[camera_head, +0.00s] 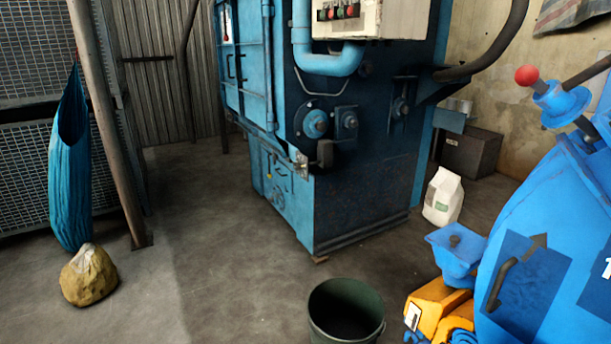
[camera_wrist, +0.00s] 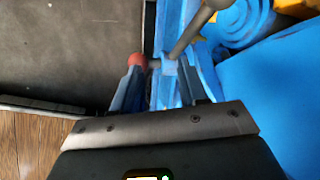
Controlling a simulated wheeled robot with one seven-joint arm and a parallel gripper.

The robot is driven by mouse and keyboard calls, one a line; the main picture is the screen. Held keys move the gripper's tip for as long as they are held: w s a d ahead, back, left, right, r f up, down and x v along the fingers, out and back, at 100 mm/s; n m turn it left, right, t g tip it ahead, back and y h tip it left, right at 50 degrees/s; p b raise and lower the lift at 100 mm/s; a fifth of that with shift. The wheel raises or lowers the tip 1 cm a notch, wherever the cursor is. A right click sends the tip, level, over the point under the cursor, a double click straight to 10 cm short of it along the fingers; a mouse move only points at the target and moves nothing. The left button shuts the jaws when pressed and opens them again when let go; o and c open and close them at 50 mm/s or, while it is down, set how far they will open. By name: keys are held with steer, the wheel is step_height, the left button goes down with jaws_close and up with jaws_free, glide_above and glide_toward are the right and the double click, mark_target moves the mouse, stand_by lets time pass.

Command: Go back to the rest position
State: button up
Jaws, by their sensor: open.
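My gripper (camera_wrist: 162,78) shows in the wrist view with its two fingers spread apart. A red ball knob (camera_wrist: 137,60) shows close by the tip of the left finger; I cannot tell if they touch. A grey rod (camera_wrist: 190,36) and blue metal parts show beyond and between the fingers. I see nothing clearly held. In the head view, a red knob (camera_head: 527,75) on a blue hub (camera_head: 562,102) shows at the upper right, above a large blue body (camera_head: 525,285) with a dark handle. My gripper cannot be made out in the head view.
A large blue machine (camera_head: 365,190) stands in the middle. A dark green bucket (camera_head: 320,310), yellow parts (camera_head: 432,305) and a white bag (camera_head: 442,197) are on the floor. A stone (camera_head: 88,276) lies at left by a leaning post (camera_head: 108,120). The left-centre floor is clear.

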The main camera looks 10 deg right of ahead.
steer(key=s+a+r+n+t, duration=0.35)
steer(key=s+a+n, duration=0.4)
steer(key=s, duration=0.45)
steer(key=s+a+r+n+t, duration=0.35)
steer(key=s+a+n, duration=0.25)
steer(key=s+n, duration=0.4)
steer(key=s+a+r+n+t, duration=0.1)
steer(key=s+a+r+n, duration=0.2)
steer(key=r, duration=0.6)
steer(key=s+a+r+n+t+y, duration=0.1)
steer(key=s+a+r+n+t, duration=0.1)
steer(key=s+r, duration=0.4)
steer(key=s+a+r+n+t+y, duration=0.1)
steer(key=s+a+r+n, duration=0.3)
steer(key=r, duration=0.8)
steer(key=shift+s+a+r+n+t, duration=0.25)
steer(key=shift+s+r+n+t, duration=0.1)
steer(key=shift+n, duration=0.7)
